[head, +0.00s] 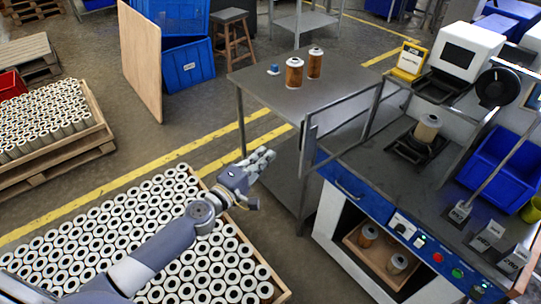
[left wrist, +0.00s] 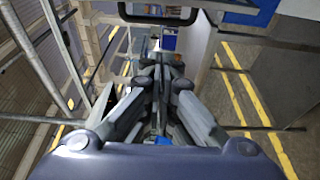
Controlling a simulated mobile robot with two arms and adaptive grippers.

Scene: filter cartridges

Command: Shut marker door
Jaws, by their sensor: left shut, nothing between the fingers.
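The marker (head: 468,52) is the white unit with a black reel at the right of the head view. A filter cartridge (head: 428,128) stands upright on its dark fixture. A grey metal frame (head: 345,121), which looks like the marker door, stands open at the machine's left front edge. My left gripper (head: 262,160) is shut and empty, to the left of this frame and apart from it. Its closed fingers (left wrist: 158,98) show in the left wrist view, with a dark handle-like loop (left wrist: 157,13) beyond them. My right gripper is not in view.
A grey table (head: 262,88) behind the frame bears two brown cartridges (head: 294,72). A crate of many white cartridges (head: 284,293) lies below my left arm. The machine's front has buttons (head: 438,257) and an open bay with cartridges (head: 368,236). A blue bin (head: 503,160) stands at right.

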